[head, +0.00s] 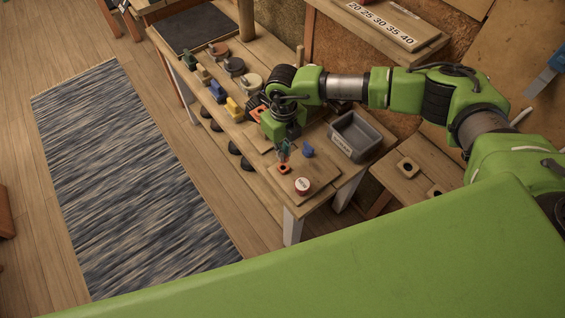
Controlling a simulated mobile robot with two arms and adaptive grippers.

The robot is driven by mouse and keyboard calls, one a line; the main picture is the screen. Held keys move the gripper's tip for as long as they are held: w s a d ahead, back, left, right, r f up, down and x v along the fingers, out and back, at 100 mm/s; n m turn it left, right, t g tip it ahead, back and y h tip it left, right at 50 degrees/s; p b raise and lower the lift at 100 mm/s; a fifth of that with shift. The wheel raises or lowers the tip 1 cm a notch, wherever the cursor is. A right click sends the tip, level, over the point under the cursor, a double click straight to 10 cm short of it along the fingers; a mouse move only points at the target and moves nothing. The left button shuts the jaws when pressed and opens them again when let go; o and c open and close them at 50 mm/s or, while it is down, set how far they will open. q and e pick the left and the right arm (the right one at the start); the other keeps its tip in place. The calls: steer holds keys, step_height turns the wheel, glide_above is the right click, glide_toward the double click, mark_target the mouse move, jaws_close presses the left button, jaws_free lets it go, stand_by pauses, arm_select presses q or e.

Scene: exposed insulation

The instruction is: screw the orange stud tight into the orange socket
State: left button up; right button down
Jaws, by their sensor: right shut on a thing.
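My right gripper (284,154) points down over the front end of the workbench. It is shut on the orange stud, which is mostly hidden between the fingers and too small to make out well. The orange socket (284,169) is a small orange piece with a dark centre on the wooden board, directly below the fingertips. I cannot tell how deep the stud sits in the socket. My left gripper is not in view.
A blue piece (307,150) stands close right of the gripper. A grey bin (355,136) is at the right. Several coloured pieces, one yellow (234,109), line the bench further back.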

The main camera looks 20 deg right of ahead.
step_height(320, 180, up, 4)
steer(key=shift+r+p, duration=0.2)
steer(key=shift+p, duration=0.95)
arm_select(q)
steer(key=b, duration=0.3)
arm_select(e)
steer(key=w+a+r, duration=0.3)
steer(key=w+r, duration=0.9)
steer(key=r, duration=0.1)
steer(key=shift+w, duration=0.2)
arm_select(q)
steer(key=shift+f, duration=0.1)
arm_select(e)
steer(key=shift+f, duration=0.25)
arm_select(q)
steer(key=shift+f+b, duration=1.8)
steer(key=shift+b, duration=0.1)
arm_select(e)
steer(key=shift+f, duration=2.75)
arm_select(q)
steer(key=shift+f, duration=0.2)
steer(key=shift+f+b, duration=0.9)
steer(key=shift+b, duration=0.2)
arm_select(e)
steer(key=shift+s+f, duration=0.1)
steer(key=shift+f, duration=1.25)
steer(key=c, duration=2.1)
jaws_free()
